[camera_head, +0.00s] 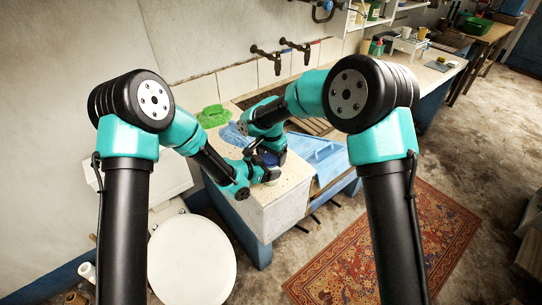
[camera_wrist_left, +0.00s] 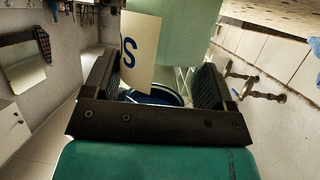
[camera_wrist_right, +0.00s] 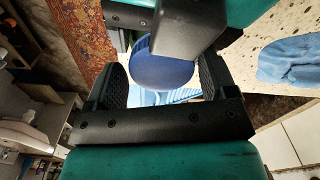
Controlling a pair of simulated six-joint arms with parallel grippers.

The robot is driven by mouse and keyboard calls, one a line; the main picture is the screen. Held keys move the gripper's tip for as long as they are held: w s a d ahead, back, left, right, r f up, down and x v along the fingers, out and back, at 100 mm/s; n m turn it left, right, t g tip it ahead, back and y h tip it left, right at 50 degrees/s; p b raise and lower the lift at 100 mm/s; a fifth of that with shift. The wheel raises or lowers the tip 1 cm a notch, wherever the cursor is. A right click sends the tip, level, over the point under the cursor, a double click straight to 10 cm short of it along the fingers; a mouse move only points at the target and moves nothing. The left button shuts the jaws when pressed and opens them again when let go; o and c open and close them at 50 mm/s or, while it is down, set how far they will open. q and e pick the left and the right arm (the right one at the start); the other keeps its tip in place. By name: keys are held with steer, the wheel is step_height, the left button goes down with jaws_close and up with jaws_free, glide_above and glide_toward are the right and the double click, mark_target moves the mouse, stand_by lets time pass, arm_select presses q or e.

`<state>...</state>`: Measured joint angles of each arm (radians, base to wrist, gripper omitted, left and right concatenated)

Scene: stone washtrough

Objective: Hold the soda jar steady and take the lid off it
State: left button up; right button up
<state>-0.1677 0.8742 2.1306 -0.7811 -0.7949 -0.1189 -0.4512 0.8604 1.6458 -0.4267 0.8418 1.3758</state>
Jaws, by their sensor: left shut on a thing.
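The soda jar shows in the left wrist view as a pale green body with a cream label (camera_wrist_left: 138,52) bearing a blue letter. A dark blue round part (camera_wrist_left: 158,96) shows below it, between the fingers. My left gripper (camera_wrist_left: 165,88) is shut on the jar. The blue lid (camera_wrist_right: 162,72) shows as a round disc in the right wrist view. My right gripper (camera_wrist_right: 163,85) is open, with its fingers on either side of the lid. In the head view both grippers meet at the trough's near corner and largely hide the jar; some dark blue shows there (camera_head: 268,157).
The jar is over the pale stone ledge (camera_head: 268,198) of the washtrough. A blue cloth (camera_head: 234,135) and a green cloth (camera_head: 213,116) lie behind my grippers. A blue ribbed board (camera_head: 322,155) is to the right. Wall taps (camera_head: 268,58) are behind. A white round top (camera_head: 192,260) stands in front.

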steer(key=shift+o, duration=0.6)
steer(key=shift+a+r, duration=0.1)
steer(key=shift+r, duration=2.2)
arm_select(q)
steer(key=o, duration=1.7)
steer(key=shift+c, duration=0.2)
steer(key=shift+a, duration=0.1)
steer(key=v, duration=1.7)
steer(key=shift+s, duration=0.2)
steer(key=shift+a, duration=0.1)
